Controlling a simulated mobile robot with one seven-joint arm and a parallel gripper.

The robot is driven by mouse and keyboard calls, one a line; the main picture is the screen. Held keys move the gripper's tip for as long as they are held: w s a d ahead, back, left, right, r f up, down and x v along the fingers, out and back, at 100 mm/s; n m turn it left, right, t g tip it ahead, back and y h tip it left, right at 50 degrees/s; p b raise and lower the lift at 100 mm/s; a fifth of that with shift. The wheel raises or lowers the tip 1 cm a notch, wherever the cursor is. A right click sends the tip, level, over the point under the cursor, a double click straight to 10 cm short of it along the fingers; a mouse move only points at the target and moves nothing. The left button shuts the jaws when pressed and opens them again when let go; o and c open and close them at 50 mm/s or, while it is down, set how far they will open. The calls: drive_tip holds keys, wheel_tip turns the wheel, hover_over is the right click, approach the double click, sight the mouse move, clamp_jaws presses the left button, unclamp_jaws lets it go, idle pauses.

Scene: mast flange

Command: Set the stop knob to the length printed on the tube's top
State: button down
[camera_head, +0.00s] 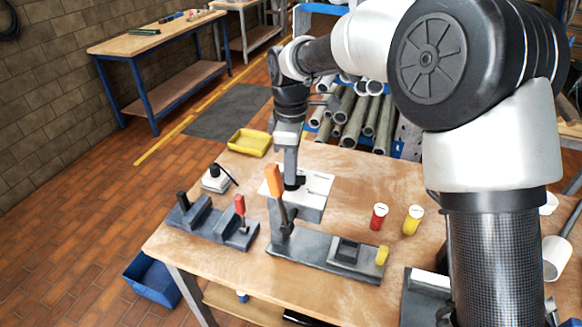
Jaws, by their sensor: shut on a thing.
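My gripper (291,175) points down over a grey block with a white top plate (318,184) on the wooden bench. It is shut on a dark knob (294,184), which looks like the stop knob, at the middle of that plate. The arm partly hides the knob, and its setting cannot be read. A red tube (379,218) and a yellow tube (412,221) stand upright on the bench to the right, both with white tops. Marks on the tops are too small to read. Which tube is meant cannot be told.
An orange-handled lever (274,181) rises close beside my gripper. A grey fixture base (320,252) with a yellow-ended part lies in front. A red-handled fixture (211,222) and a yellow tray (250,142) are on the left. Bare bench (355,185) lies right of the plate.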

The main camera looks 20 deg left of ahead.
drive_tip(key=shift+m, duration=1)
drive_tip(key=c, duration=1.8)
unclamp_jaws()
wheel_tip(320, 180, up, 18)
drive_tip(key=p, duration=0.1)
drive_tip(key=shift+f, duration=0.25)
